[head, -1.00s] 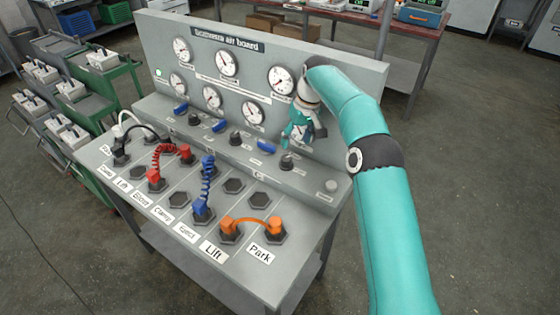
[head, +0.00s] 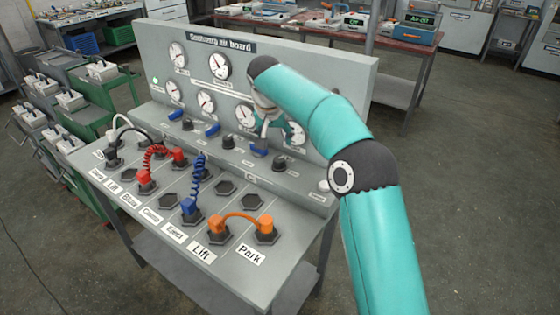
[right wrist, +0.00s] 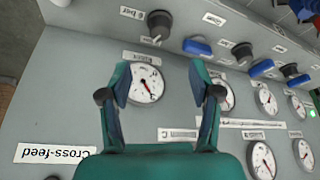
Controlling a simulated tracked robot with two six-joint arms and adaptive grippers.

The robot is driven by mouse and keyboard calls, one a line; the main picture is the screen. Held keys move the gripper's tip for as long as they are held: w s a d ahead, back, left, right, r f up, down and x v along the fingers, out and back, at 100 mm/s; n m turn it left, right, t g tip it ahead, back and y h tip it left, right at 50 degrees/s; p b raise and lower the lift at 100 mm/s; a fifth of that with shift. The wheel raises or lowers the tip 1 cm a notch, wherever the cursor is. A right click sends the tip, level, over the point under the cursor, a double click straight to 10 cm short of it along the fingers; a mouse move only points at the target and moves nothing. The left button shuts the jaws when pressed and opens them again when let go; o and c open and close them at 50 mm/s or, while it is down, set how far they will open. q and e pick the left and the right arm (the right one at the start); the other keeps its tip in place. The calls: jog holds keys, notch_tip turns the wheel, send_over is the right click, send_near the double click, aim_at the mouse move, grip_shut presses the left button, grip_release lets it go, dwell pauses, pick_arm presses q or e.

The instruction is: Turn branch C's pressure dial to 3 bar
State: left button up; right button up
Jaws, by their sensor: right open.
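Several black dials stand along the board's sloped ledge. The rightmost dial (head: 279,163) sits below a gauge (head: 296,134) that my arm partly hides. The small branch lettering is too blurred to confirm which is C. My right gripper (head: 274,132) is in front of the lower gauges, above and slightly left of that dial, apart from it. In the right wrist view, inverted, its teal fingers (right wrist: 160,82) are spread and empty, with a gauge (right wrist: 146,86) behind them. The rightmost dial (right wrist: 159,22) shows beyond the fingertips; its pointer setting is not legible. My left gripper is out of view.
A blue lever (head: 258,150) stands just left of the dial, and a white button (head: 323,186) to its right. Coloured hoses, such as the orange one (head: 240,219), loop over the lower panel. A sign (right wrist: 55,153) reads "Cross-feed". Floor right of the bench is clear.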

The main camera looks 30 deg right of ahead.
aim_at(278, 159)
jog(key=x, duration=1.3)
